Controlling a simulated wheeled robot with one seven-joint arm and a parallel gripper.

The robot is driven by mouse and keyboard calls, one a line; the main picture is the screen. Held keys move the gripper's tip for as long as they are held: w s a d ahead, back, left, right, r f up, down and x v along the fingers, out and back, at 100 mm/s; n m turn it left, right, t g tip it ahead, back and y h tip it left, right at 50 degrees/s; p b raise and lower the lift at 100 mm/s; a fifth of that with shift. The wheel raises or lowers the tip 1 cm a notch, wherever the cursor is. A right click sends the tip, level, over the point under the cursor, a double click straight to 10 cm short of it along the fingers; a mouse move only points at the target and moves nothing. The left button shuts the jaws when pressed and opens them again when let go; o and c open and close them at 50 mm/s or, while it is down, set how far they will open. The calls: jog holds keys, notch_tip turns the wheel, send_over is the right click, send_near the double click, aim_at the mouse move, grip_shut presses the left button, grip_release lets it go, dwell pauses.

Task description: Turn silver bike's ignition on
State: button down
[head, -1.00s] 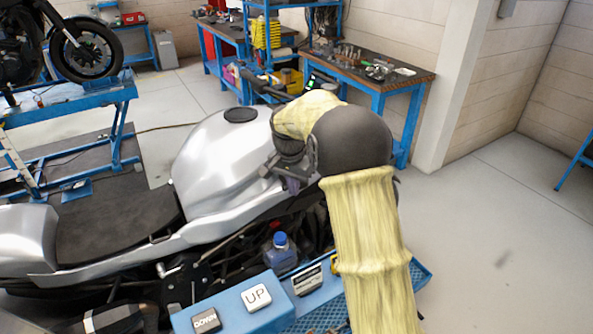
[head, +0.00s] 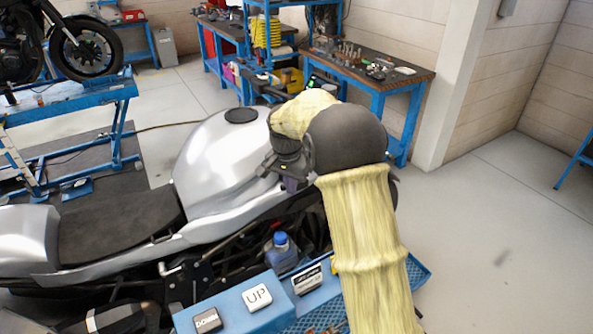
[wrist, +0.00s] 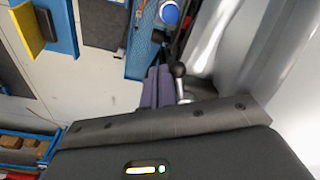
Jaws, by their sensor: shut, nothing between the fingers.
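The silver bike (head: 225,155) stands across the middle of the head view, with its silver tank, dark seat and handlebar end beside my arm. My gripper (head: 291,183) is at the right side of the tank, near the front of the bike, partly hidden by my own wrist. In the wrist view my gripper's purple fingers (wrist: 160,88) are together and empty. A dark rounded knob or lever end (wrist: 179,69) is just right of the fingertips; I cannot tell whether they touch. The bike's silver side fills the right of the wrist view. I cannot make out the ignition in either view.
A blue lift with UP (head: 258,296) and DOWN (head: 207,319) buttons stands in front of the bike. A blue-capped bottle (head: 281,253) is on it. A workbench (head: 375,72) stands behind. Another bike (head: 85,50) is on a blue stand (head: 95,100). The floor at right is clear.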

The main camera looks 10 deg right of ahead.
jog(key=shift+s+d+r, duration=0.1)
jog(key=shift+d+r, duration=0.15)
jog(key=shift+d, duration=0.1)
notch_tip(320, 180, up, 8)
jog(key=p, duration=0.7)
dwell(0.3)
dwell(0.4)
jog(key=s+d+f+n, duration=0.1)
jog(key=s+d+n, duration=0.1)
jog(key=s, duration=0.7)
jog(key=s+d+f+n+t, duration=0.1)
jog(key=s+d+f+n, duration=0.1)
jog(key=s, duration=0.7)
jog(key=s+d+f+n, duration=0.1)
jog(key=s+d+n, duration=0.1)
jog(key=s, duration=0.7)
jog(key=shift+d+f+n+y+b, duration=0.25)
jog(key=shift+n+y+b, duration=0.15)
jog(key=shift+n, duration=0.3)
